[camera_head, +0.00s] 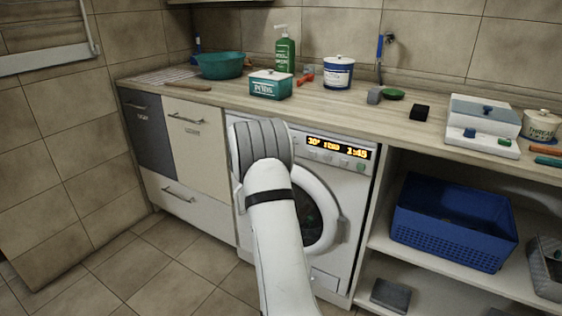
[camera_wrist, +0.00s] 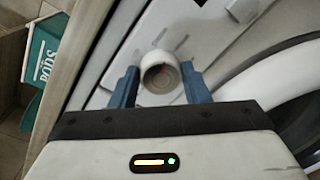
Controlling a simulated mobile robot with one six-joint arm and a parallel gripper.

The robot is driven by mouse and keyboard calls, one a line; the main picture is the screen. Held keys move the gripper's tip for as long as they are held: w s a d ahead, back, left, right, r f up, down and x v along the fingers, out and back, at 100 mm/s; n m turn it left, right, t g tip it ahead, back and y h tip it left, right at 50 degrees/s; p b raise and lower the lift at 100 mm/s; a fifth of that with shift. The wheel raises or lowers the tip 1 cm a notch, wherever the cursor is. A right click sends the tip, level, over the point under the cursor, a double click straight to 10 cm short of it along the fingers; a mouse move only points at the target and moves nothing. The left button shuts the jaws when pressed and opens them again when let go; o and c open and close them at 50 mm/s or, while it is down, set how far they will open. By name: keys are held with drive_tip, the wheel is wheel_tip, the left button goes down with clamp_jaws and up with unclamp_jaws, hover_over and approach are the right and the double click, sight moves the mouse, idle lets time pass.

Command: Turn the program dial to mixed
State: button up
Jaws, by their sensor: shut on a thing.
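The white washing machine (camera_head: 327,260) stands under the counter, with a lit display (camera_head: 338,147) reading what looks like "30°" and "1:45". In the wrist view the round program dial (camera_wrist: 161,76) is white with a grey face and a small red mark. My gripper (camera_wrist: 160,86) has its two blue fingers on either side of the dial, shut on it. In the head view my arm hides the dial and the fingers. The labels around the dial are too small to read.
The counter (camera_head: 330,110) above holds a teal pods box (camera_head: 270,84), a green bottle (camera_head: 285,52) and a blue-white tub (camera_head: 338,72). A blue basket (camera_head: 455,222) sits on the shelf at right. The floor in front is clear.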

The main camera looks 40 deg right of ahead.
drive_tip(key=m+b, duration=0.2)
drive_tip(key=b, duration=0.2)
drive_tip(key=f+m+b, duration=0.1)
drive_tip(key=b, duration=0.3)
drive_tip(key=shift+s+m, duration=0.1)
drive_tip(key=shift+m, duration=0.3)
drive_tip(key=m+b, duration=0.1)
drive_tip(key=b, duration=0.3)
drive_tip(key=shift+r+m, duration=0.25)
drive_tip(key=shift+m, duration=0.15)
drive_tip(key=shift+d, duration=0.1)
drive_tip(key=shift+r, duration=0.1)
drive_tip(key=o, duration=1)
drive_tip(key=p+v, duration=0.1)
drive_tip(key=v, duration=0.7)
drive_tip(key=shift+s+d, duration=0.1)
drive_tip(key=shift+s, duration=0.1)
